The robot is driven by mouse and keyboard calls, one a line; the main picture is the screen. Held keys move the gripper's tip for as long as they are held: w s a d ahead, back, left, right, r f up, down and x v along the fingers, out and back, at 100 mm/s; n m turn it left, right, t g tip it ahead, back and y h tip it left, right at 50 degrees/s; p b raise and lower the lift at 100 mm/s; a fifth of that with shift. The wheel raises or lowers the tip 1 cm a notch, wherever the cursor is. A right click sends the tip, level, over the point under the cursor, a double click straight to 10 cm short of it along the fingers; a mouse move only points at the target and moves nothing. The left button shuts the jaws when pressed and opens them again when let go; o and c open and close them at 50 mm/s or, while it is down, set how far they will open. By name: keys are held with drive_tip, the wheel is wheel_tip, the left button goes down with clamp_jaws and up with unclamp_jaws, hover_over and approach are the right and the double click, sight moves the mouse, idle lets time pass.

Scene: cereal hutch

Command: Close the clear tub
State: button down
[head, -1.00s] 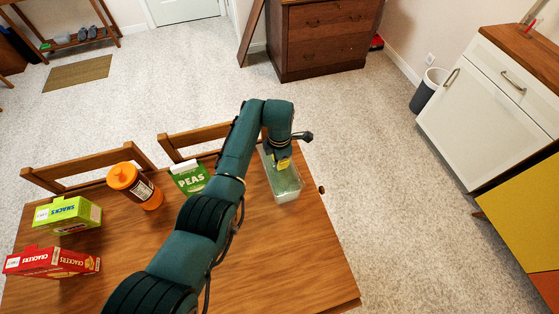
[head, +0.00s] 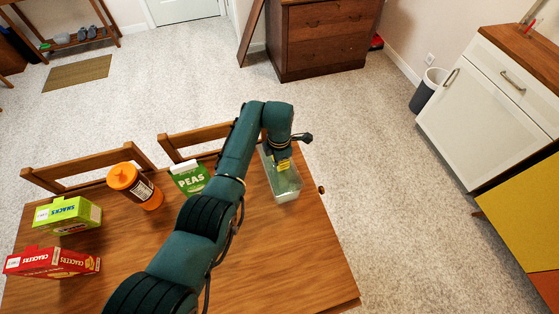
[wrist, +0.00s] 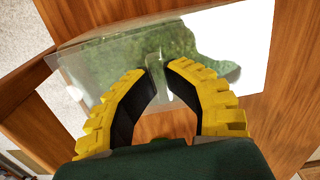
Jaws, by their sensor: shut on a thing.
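The clear tub (head: 287,190) stands on the table near its far right corner, with pale contents in its lower part. My gripper (head: 283,164) is over the tub's far half in the head view, its yellow fingers partly hidden by my arm. In the wrist view my gripper (wrist: 160,70) has its fingertips close together, shut on a small upright clear piece at the middle of the clear lid (wrist: 105,65). The lid spreads under the fingers. Whether its edges touch the tub's rim I cannot tell.
A green peas box (head: 190,178), an orange-capped bottle (head: 135,187), a green snacks box (head: 67,215) and a red crackers box (head: 52,262) stand left of my arm. Chairs (head: 90,173) line the far edge. The table's right front (head: 300,260) is clear.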

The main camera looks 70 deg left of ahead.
drive_tip(key=shift+s+d+f, duration=0.2)
drive_tip(key=shift+d+f, duration=0.05)
drive_tip(key=shift+f, duration=0.25)
drive_tip(key=c, duration=0.9)
unclamp_jaws()
drive_tip(key=shift+o, duration=0.2)
drive_tip(key=o, duration=0.3)
wheel_tip(320, 180, up, 2)
drive_tip(key=shift+r+p, duration=0.1)
drive_tip(key=shift+p, duration=0.9)
drive_tip(key=shift+a+r+p, duration=0.1)
drive_tip(key=shift+r+p, duration=0.4)
drive_tip(key=shift+r, duration=0.15)
drive_tip(key=shift+r+p, duration=1.4)
drive_tip(key=shift+r, duration=0.2)
drive_tip(key=shift+w, duration=0.1)
clamp_jaws()
